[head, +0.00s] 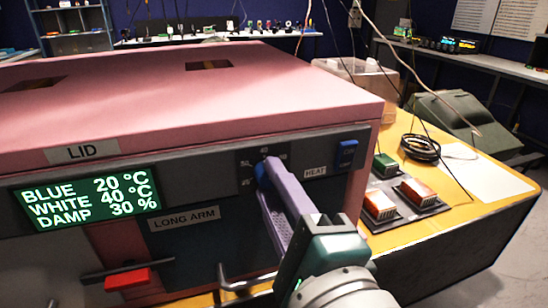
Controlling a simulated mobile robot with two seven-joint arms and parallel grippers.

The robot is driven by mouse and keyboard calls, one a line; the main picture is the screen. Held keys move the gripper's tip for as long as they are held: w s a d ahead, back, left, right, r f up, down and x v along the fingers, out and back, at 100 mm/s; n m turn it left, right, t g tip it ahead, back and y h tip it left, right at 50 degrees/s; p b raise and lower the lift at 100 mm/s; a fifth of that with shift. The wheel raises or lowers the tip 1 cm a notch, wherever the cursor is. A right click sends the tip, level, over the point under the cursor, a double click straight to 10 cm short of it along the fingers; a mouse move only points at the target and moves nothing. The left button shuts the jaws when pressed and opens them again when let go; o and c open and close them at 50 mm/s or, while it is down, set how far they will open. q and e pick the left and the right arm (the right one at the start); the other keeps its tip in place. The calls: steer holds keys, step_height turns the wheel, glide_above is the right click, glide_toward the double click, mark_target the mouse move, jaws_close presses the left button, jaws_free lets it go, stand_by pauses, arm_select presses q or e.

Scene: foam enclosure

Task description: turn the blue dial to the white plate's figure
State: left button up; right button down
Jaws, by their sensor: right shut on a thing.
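The blue dial (261,173) sits on a dark scale plate (244,158) on the front of a pink-lidded box. My right gripper (268,184) reaches up from the lower right and is shut on the dial, its purple fingers covering much of it. A small figure that looks like 40 stands above the dial; the other scale marks are too small to read surely, and the dial's pointer is hidden. The green-lit screen (87,198) reads BLUE 20 °C, WHITE 40 °C, DAMP 30 %. I cannot make out a separate white plate. My left gripper is not in view.
A blue switch (347,154) beside the HEAT label (316,171) is right of the dial. Orange and green switches (416,193) and a black cable coil (420,148) lie on the yellow bench.

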steer(key=shift+m, duration=0.3)
steer(key=c, duration=0.6)
jaws_free()
steer(key=b+v, duration=0.1)
steer(key=v, duration=0.9)
